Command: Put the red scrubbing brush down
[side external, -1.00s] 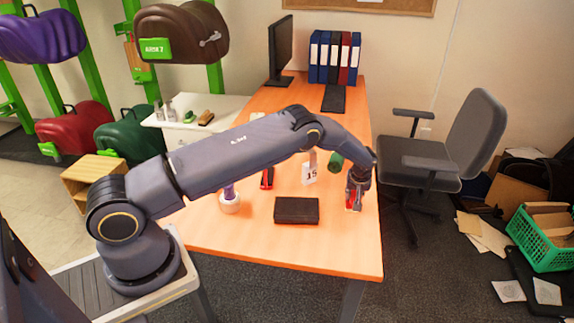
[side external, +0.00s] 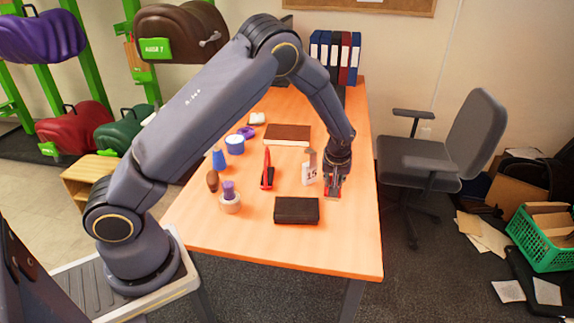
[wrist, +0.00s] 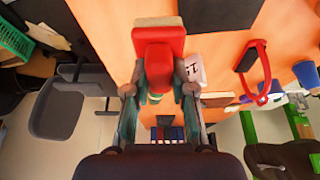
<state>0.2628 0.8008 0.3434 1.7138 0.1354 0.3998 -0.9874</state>
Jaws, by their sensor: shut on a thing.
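The red scrubbing brush (wrist: 158,52) is held between the two fingers of my gripper (wrist: 160,78) in the wrist view, its red body reaching out past the fingertips with a tan edge at the far end. In the side view my gripper (side external: 333,188) points down over the right part of the orange desk (side external: 240,258), just right of the white number card. The fingers mostly hide the brush there. I cannot tell whether the brush touches the desk.
A dark box (side external: 296,211) lies to the left in front of my gripper. The number card (side external: 309,174) stands close to its left. The desk's front right corner is clear.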

